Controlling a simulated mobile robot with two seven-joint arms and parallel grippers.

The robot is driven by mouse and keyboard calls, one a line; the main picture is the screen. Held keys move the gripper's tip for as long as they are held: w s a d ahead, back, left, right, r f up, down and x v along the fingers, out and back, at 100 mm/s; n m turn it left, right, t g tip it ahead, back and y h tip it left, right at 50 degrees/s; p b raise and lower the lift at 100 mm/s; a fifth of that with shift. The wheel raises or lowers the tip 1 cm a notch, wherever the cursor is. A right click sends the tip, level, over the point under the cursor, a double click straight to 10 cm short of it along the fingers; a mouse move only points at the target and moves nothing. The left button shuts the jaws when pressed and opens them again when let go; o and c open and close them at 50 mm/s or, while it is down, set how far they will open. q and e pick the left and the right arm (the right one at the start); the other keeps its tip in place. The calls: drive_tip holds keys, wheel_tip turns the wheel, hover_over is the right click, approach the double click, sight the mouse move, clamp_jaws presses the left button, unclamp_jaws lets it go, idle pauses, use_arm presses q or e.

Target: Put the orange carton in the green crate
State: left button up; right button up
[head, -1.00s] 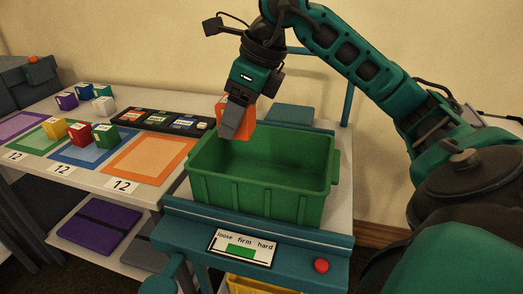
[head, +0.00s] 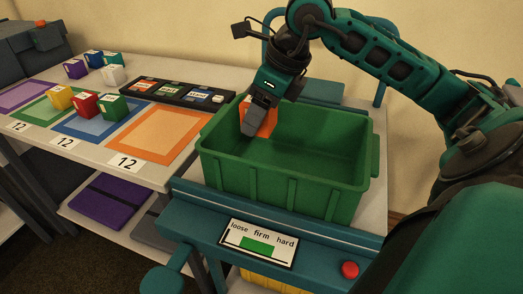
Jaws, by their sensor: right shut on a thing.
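The green crate (head: 283,180) stands on a teal-framed stand at the middle of the head view. My right gripper (head: 256,125) reaches down over the crate's back left part. It is shut on the orange carton (head: 268,121), which shows partly behind the fingers, within the outline of the crate's opening. The crate's visible inside looks empty otherwise. The carton's lower part is partly covered by the gripper, and I cannot tell whether it touches the crate. My left gripper is not in view.
A table at left carries coloured mats, including an orange-bordered one (head: 158,134), and several small cartons such as a red one (head: 84,104). A dark tray (head: 178,93) lies behind. A gauge panel (head: 259,242) and red button (head: 349,270) are on the stand's front.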

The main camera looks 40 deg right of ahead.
wheel_tip(320, 180, down, 6)
drive_tip(key=shift+r+b, duration=0.1)
drive_tip(key=shift+b, duration=0.55)
drive_tip(key=shift+f+b, duration=0.5)
drive_tip(key=shift+f, duration=1.75)
drive_tip(key=shift+f, duration=0.2)
drive_tip(key=o, duration=1.1)
drive_tip(key=shift+r, duration=0.2)
